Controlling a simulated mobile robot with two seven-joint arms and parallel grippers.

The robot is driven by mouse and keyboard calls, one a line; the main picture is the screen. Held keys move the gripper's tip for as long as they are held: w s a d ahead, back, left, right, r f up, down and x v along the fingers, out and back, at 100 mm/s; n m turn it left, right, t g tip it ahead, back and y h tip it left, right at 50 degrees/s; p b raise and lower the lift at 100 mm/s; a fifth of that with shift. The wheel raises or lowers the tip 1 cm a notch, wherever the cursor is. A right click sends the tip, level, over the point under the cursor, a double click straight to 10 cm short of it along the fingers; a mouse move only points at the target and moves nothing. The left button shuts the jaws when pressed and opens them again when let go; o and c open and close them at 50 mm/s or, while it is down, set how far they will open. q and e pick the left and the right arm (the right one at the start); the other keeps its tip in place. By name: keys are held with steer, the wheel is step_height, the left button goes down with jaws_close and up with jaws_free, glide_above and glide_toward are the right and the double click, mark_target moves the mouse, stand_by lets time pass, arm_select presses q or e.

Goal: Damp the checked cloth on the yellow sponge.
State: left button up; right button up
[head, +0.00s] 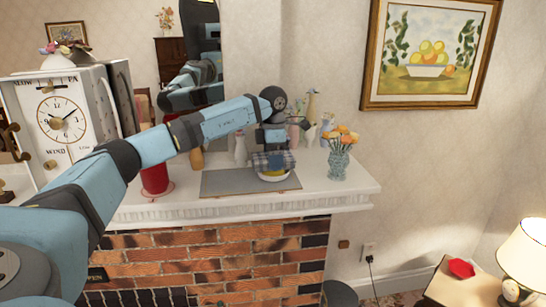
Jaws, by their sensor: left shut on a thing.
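My left gripper (273,147) is over the mantel shelf, pointing down, shut on the blue checked cloth (272,161). The cloth hangs right over a white dish (273,178). A bit of yellow, the sponge (274,172), shows in the dish just below the cloth. The cloth hides most of the sponge, and I cannot tell whether the two touch. The dish stands at the right end of a grey mat (225,182). My right gripper is not in view.
A glass vase of orange flowers (340,164) stands right of the dish. Small vases and figurines (310,108) stand behind it. A red container (155,180) and a large white clock (62,120) are to the left. The mat's left part is bare.

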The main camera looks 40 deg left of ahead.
arm_select(q)
steer(key=shift+f, duration=0.1)
stand_by(0.4)
steer(key=shift+r+p, duration=1.05)
steer(key=shift+r, duration=0.35)
step_height(320, 180, up, 2)
steer(key=shift+r+p, duration=0.1)
steer(key=shift+p, duration=0.25)
steer(key=shift+r, duration=1.05)
steer(key=shift+f, duration=0.1)
